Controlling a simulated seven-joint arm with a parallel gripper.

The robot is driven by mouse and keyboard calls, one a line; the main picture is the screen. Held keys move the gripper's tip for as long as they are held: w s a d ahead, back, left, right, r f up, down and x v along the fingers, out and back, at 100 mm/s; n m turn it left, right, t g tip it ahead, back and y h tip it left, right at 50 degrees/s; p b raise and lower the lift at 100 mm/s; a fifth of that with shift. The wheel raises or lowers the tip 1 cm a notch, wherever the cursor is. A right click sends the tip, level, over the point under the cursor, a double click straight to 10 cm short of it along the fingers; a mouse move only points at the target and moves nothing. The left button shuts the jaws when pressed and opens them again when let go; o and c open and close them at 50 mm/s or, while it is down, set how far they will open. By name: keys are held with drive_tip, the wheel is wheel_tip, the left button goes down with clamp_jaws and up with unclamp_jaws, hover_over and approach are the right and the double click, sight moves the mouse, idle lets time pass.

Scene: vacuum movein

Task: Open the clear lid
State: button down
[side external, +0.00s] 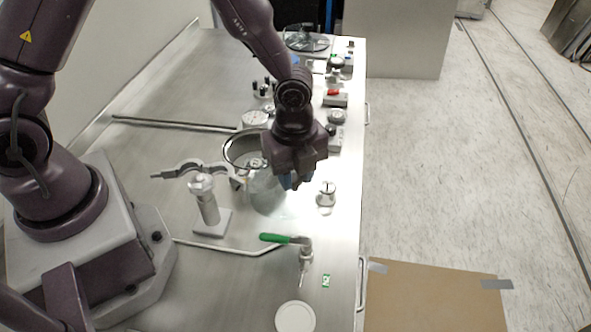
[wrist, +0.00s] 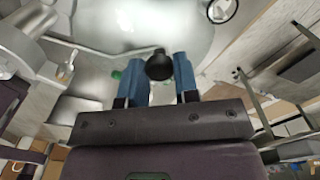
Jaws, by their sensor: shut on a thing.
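My gripper (side external: 288,182) hangs over the middle of the metal bench, its blue fingers pointing down. In the wrist view, my gripper (wrist: 161,68) is shut on a black knob (wrist: 159,64), which sits between the two blue fingers. The clear lid (wrist: 140,22) shows in the wrist view as a see-through surface beyond the knob. In the side view, the clear lid (side external: 266,196) is a faint translucent shape below and left of the fingers. A round metal rim (side external: 235,136) stands just left of my gripper. My gripper hides part of it, and the lid's exact tilt is hard to tell.
A metal post on a square base (side external: 208,210) stands left of the lid. A green-handled valve (side external: 285,239) lies in front. A small metal fitting (side external: 327,193) is close on the right. Knobs and switches (side external: 335,99) line the bench's right edge.

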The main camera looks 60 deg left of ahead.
sight(295, 178)
drive_tip(key=c, duration=0.8)
unclamp_jaws()
drive_tip(key=shift+c, duration=0.2)
drive_tip(key=shift+r, duration=0.1)
wheel_tip(295, 178, up, 13)
